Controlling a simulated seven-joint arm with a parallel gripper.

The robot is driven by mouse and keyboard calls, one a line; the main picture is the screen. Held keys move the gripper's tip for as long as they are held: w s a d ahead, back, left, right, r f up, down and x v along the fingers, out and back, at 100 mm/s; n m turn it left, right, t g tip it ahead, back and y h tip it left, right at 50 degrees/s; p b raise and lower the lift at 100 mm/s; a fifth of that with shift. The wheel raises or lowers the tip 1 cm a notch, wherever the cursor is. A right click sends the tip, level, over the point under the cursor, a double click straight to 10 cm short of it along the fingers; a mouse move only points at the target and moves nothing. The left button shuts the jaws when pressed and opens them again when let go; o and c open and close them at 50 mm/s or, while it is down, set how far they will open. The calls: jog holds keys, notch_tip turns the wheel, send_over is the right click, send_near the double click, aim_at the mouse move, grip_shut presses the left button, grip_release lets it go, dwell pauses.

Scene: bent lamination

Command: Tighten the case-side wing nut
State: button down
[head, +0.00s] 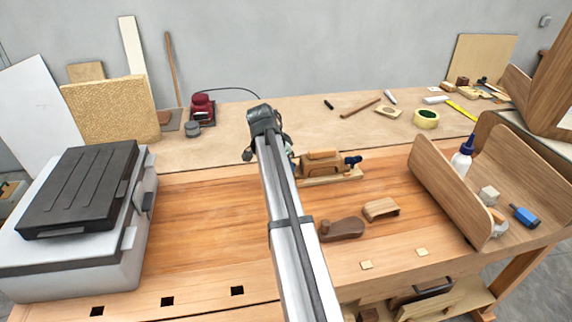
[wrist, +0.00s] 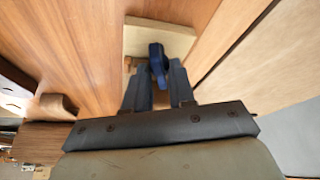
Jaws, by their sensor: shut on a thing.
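In the wrist view my gripper (wrist: 156,92) has its two dark fingers on either side of a blue wing nut (wrist: 157,60), closed on it. The wing nut stands against a pale wooden block. In the head view the wooden bending form (head: 322,165) lies on the bench just right of my arm. A dark blue wing nut (head: 352,161) shows at its right end, clear of my arm. The form's left end, on the side of the black-lidded case (head: 80,190), is largely hidden by my arm, and so are my fingertips there.
A dark wooden tool (head: 341,229) and a small wooden block (head: 381,209) lie in front of the form. A curved wooden tray (head: 450,195) with a glue bottle (head: 463,158) stands at right. The bench between case and arm is clear.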

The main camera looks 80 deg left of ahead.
jog(key=shift+a+m+h, duration=0.1)
jog(key=shift+m+h, duration=0.8)
jog(key=shift+m, duration=1.4)
jog(key=c, duration=1)
grip_release()
jog(key=shift+o, duration=0.2)
jog(key=v, duration=1.3)
jog(key=shift+s+r, duration=0.3)
jog(key=shift+r, duration=0.05)
